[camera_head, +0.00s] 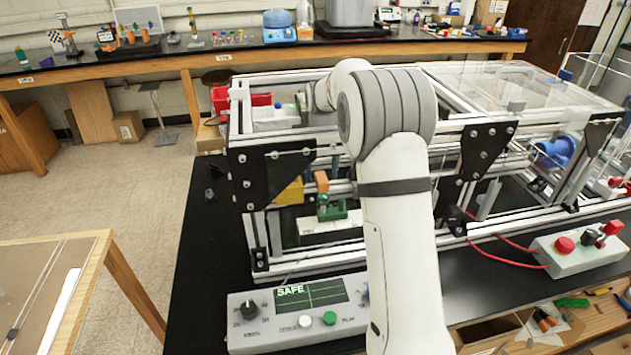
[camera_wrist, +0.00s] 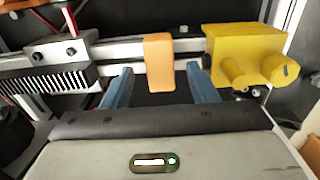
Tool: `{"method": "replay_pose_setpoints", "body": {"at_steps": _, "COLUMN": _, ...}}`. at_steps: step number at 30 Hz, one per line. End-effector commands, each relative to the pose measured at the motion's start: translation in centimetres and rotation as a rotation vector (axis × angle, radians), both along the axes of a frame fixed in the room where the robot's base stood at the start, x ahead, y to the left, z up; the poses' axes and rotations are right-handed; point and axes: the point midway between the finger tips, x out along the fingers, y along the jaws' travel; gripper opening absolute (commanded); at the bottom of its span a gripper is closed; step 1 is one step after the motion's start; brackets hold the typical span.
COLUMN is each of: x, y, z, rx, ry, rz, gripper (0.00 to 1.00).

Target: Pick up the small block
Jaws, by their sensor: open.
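The small block is orange. In the wrist view the orange block (camera_wrist: 158,64) sits against a metal rail, upright in the picture, between a toothed dark part and a yellow part. It also shows in the head view (camera_head: 321,181), inside the extrusion frame. My gripper (camera_wrist: 160,82) is open, with one blue finger on each side of the block in the wrist view. Gaps show between block and fingers; I cannot tell whether the block lies between the fingertips or just beyond them. In the head view my gripper is not clearly visible.
The yellow part (camera_wrist: 243,55) with two round knobs is close right of my right finger. The toothed part (camera_wrist: 50,85) is at left. The metal extrusion frame (camera_head: 300,258) surrounds the area. A green part (camera_head: 331,209) is below the block in the head view.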

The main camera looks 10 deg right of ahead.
Motion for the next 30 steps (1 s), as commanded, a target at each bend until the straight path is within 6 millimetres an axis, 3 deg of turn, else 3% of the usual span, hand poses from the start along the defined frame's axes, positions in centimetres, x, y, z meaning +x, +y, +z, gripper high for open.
{"method": "replay_pose_setpoints", "body": {"at_steps": 9, "x": -0.02, "y": 0.08, "z": -0.62, "rx": 0.000, "ry": 0.000, "rz": 0.002, "gripper": 0.52}}
{"method": "replay_pose_setpoints", "body": {"at_steps": 26, "x": -0.01, "y": 0.16, "z": -0.57, "rx": 0.000, "ry": 0.000, "rz": 0.003, "gripper": 0.06}}
{"method": "replay_pose_setpoints", "body": {"at_steps": 30, "x": -0.01, "y": 0.18, "z": -0.56, "rx": 0.000, "ry": 0.000, "rz": 0.003, "gripper": 0.05}}
